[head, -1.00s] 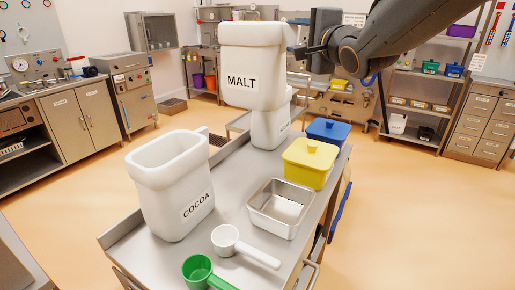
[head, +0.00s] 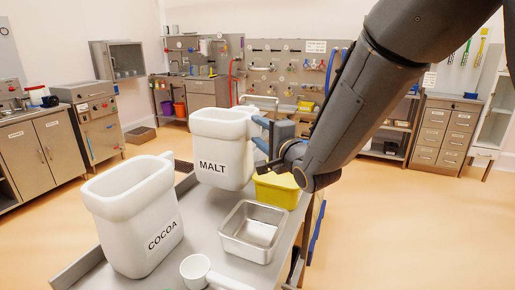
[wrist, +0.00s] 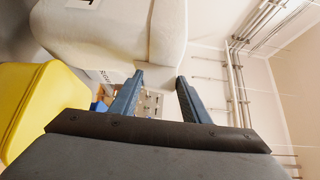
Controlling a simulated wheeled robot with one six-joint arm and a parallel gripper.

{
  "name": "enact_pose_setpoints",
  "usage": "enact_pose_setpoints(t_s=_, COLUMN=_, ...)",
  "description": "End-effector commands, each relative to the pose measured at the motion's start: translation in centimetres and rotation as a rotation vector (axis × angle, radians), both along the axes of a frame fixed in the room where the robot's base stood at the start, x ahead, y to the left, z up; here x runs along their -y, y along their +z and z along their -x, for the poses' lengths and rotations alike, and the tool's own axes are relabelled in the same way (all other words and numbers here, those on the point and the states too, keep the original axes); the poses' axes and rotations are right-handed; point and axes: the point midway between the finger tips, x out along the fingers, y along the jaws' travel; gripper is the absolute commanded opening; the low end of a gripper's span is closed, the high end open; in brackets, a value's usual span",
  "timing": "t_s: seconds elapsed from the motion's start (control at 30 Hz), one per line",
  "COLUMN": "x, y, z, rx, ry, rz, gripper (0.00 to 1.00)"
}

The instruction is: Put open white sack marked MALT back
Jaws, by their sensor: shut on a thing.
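The open white sack marked MALT (head: 219,160) stands upright over the far part of the steel table (head: 204,222), behind the COCOA sack. It also fills the top of the wrist view (wrist: 110,35). My gripper (head: 258,133) reaches in from the right and is shut on the right side of the MALT sack near its rim. Its two blue fingers show in the wrist view (wrist: 160,77), against the sack's edge. I cannot tell whether the sack's bottom touches the table.
An open white COCOA sack (head: 133,220) stands nearer, at left. A steel pan (head: 252,232), a yellow lidded tub (head: 277,190) and a white scoop (head: 196,271) are on the table. The yellow tub is close beside the MALT sack.

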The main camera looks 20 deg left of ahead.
Motion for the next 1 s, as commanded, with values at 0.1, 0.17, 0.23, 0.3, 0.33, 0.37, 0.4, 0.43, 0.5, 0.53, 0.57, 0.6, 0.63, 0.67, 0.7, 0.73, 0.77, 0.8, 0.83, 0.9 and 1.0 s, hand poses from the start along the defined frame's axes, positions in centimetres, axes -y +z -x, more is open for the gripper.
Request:
enact_pose_setpoints(t_s=0.1, x=0.0, y=-1.0, z=0.0, rx=0.0, ry=0.0, rz=0.0, gripper=0.02)
enact_pose_setpoints(t_s=0.17, x=0.0, y=-1.3, z=0.0, rx=0.001, ry=0.0, rz=-0.001, gripper=0.02)
enact_pose_setpoints(t_s=0.23, x=0.0, y=-1.8, z=0.0, rx=0.0, ry=0.0, rz=0.0, gripper=0.02)
enact_pose_setpoints(t_s=0.3, x=0.0, y=-2.8, z=0.0, rx=-0.002, ry=0.0, rz=0.001, gripper=0.02)
enact_pose_setpoints(t_s=0.33, x=0.0, y=-3.3, z=0.0, rx=-0.002, ry=0.0, rz=0.001, gripper=0.02)
enact_pose_setpoints(t_s=0.37, x=0.0, y=-3.7, z=0.0, rx=-0.002, ry=0.0, rz=0.001, gripper=0.02)
enact_pose_setpoints(t_s=0.4, x=0.0, y=-4.2, z=0.0, rx=-0.002, ry=0.0, rz=0.001, gripper=0.02)
enact_pose_setpoints(t_s=0.43, x=0.0, y=-4.6, z=0.0, rx=-0.001, ry=0.001, rz=0.0, gripper=0.02)
enact_pose_setpoints(t_s=0.5, x=0.0, y=-5.1, z=0.0, rx=0.0, ry=0.0, rz=0.0, gripper=0.02)
enact_pose_setpoints(t_s=0.53, x=0.0, y=-5.3, z=0.0, rx=0.0, ry=0.0, rz=0.0, gripper=0.02)
enact_pose_setpoints(t_s=0.57, x=0.0, y=-5.4, z=0.0, rx=0.001, ry=0.0, rz=-0.001, gripper=0.02)
enact_pose_setpoints(t_s=0.6, x=0.0, y=-5.5, z=0.0, rx=0.001, ry=0.0, rz=-0.001, gripper=0.02)
enact_pose_setpoints(t_s=0.63, x=0.0, y=-5.5, z=0.0, rx=0.001, ry=0.0, rz=-0.001, gripper=0.02)
enact_pose_setpoints(t_s=0.67, x=0.0, y=-5.5, z=0.0, rx=0.002, ry=0.0, rz=-0.002, gripper=0.02)
enact_pose_setpoints(t_s=0.7, x=0.0, y=-5.5, z=0.0, rx=0.002, ry=0.0, rz=-0.002, gripper=0.02)
enact_pose_setpoints(t_s=0.73, x=0.0, y=-5.5, z=0.0, rx=0.002, ry=0.0, rz=-0.002, gripper=0.02)
enact_pose_setpoints(t_s=0.77, x=0.0, y=-5.5, z=0.0, rx=0.002, ry=0.0, rz=-0.002, gripper=0.02)
enact_pose_setpoints(t_s=0.8, x=0.0, y=-5.5, z=0.0, rx=0.001, ry=0.0, rz=-0.001, gripper=0.02)
enact_pose_setpoints(t_s=0.83, x=0.0, y=-5.5, z=0.0, rx=0.001, ry=0.0, rz=-0.001, gripper=0.02)
enact_pose_setpoints(t_s=0.9, x=0.0, y=-5.7, z=0.0, rx=0.001, ry=0.001, rz=-0.001, gripper=0.02)
enact_pose_setpoints(t_s=1.0, x=0.0, y=-5.8, z=0.0, rx=0.001, ry=0.001, rz=-0.001, gripper=0.49)
